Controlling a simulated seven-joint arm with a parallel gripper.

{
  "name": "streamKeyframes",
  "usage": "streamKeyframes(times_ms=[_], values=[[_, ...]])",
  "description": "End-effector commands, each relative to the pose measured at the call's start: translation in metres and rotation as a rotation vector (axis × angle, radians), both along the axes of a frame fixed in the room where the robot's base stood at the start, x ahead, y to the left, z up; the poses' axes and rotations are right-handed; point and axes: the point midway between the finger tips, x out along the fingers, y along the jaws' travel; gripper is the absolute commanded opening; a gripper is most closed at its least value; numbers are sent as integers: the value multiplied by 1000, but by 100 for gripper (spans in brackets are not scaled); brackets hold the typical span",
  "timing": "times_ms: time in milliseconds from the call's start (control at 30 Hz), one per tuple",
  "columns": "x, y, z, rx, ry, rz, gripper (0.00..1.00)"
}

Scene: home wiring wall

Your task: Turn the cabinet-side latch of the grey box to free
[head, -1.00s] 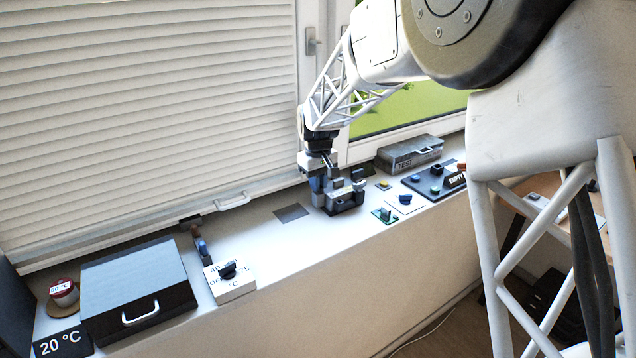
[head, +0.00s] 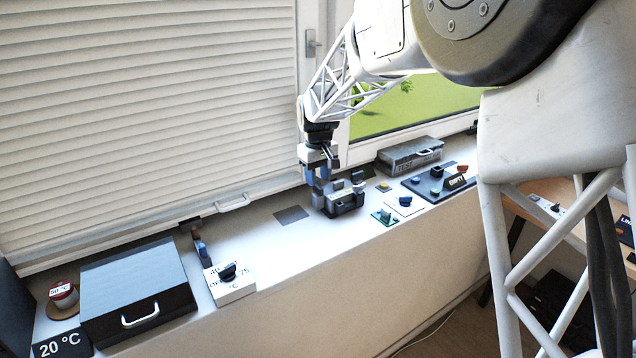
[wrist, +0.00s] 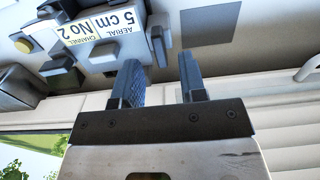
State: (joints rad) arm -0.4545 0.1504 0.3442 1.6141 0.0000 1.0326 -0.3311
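A small grey box (head: 345,203) sits on the white sill below the window. In the wrist view the box (wrist: 72,20) carries a white label reading "AERIAL CHANNEL 5 cm No 2", seen upside down. A short grey bar-shaped latch (wrist: 159,46) stands at the label's right end. My gripper (wrist: 160,80) is open, with two blue-grey fingers apart and nothing between them. The fingertips are close to the latch, which lies ahead of the gap, nearer the left finger. In the head view my gripper (head: 317,188) hangs at the box's left end. Contact cannot be told.
A grey case (head: 409,156) and a dark panel with knobs (head: 437,183) stand to the right. A green piece (head: 384,217) and a white plate with a blue knob (head: 405,205) are nearby. A dial block (head: 231,284) and large lidded box (head: 137,290) stand left. Sill between is mostly clear.

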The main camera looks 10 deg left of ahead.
Motion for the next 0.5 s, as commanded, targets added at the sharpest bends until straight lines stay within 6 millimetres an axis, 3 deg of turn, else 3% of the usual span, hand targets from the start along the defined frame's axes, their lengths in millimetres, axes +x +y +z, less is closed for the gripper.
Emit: streamKeyframes(times_ms=[200, 500], values=[[0, 0, 30, 1, -2, 0, 38], [0, 0, 48, 0, 0, 0, 38]])
